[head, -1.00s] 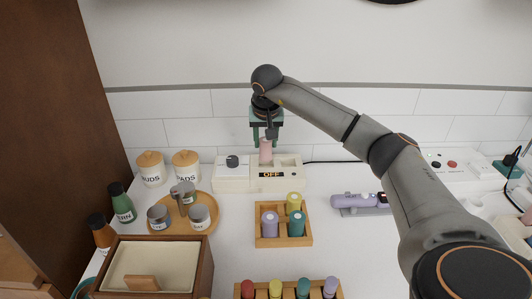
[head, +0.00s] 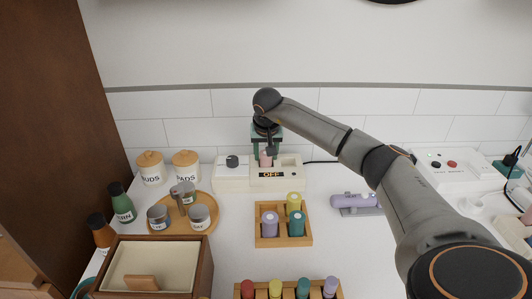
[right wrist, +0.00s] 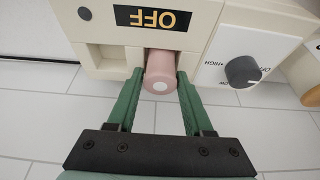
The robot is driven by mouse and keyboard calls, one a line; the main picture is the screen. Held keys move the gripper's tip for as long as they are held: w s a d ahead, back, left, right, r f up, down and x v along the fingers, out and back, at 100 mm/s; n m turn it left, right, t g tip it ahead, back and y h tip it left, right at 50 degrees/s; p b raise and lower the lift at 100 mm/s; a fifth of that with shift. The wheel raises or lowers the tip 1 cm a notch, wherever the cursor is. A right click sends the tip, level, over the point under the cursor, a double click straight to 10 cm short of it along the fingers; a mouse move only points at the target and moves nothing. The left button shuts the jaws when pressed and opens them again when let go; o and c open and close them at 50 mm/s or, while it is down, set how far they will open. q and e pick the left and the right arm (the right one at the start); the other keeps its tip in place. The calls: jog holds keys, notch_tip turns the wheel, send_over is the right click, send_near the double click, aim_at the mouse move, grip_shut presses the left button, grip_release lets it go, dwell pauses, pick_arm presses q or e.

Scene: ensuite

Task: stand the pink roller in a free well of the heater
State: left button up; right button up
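The cream heater (head: 232,182) stands against the tiled wall, with a dark knob and a display reading OFF. The pink roller (head: 266,159) is upright at the heater's well behind the display; its lower part is hidden inside. My right gripper (head: 267,153) points down, its green fingers closed on the roller's two sides. In the right wrist view, the roller (right wrist: 160,75) sits between the fingertips (right wrist: 160,82) within the well's opening. Whether it touches the well floor is hidden. Another well (right wrist: 107,56) beside it is empty. My left gripper is out of view.
A wooden tray (head: 270,242) with purple, teal and yellow rollers stands in front of the heater. A round tray (head: 183,226) of jars is at left. A lilac device (head: 352,200) lies to the right, under my forearm.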

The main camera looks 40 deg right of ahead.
jog(key=o, duration=0.3)
jog(key=v, duration=1.2)
jog(key=shift+r+p, duration=0.25)
jog(key=shift+p, duration=0.1)
jog(key=shift+w, duration=0.1)
